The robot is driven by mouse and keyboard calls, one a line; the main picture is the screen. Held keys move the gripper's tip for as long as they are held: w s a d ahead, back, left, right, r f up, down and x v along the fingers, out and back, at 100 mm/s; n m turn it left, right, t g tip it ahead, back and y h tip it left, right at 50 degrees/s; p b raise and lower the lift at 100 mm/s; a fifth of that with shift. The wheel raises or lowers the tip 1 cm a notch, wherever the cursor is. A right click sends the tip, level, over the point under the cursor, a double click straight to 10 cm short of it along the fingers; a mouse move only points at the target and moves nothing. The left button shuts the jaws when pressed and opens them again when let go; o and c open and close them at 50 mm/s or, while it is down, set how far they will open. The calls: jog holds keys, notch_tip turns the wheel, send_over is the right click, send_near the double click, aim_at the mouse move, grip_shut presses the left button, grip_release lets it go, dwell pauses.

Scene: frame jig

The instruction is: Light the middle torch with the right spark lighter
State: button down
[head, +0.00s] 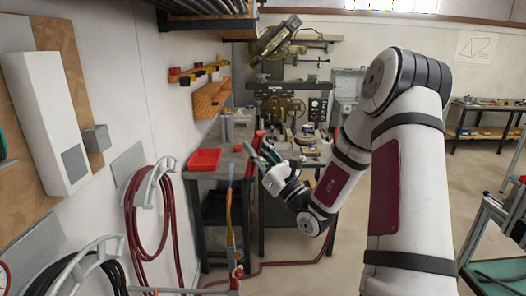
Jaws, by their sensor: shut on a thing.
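My gripper (264,156) is in the middle of the head view, in front of the workbench, with its fingers toward the upper left. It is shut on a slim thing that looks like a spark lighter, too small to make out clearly. A red upright piece (254,143) shows right beside the fingertips; I cannot tell whether it touches them. A thin upright torch-like thing with orange and yellow parts (230,215) stands below and left of the gripper.
A red tray (205,159) sits on the bench's left end. Coiled red hose (131,215) and black hose (78,275) hang on the left wall. A red hose (290,263) lies on the floor. A green-topped table (500,270) stands at the right edge. Open floor lies between.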

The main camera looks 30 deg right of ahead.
jog(key=shift+w+a, duration=0.8)
jog(key=shift+a, duration=0.3)
jog(key=shift+w+a, duration=0.75)
jog(key=shift+a, duration=0.35)
jog(key=c, duration=2)
grip_release()
jog(key=shift+c, duration=0.2)
grip_shut()
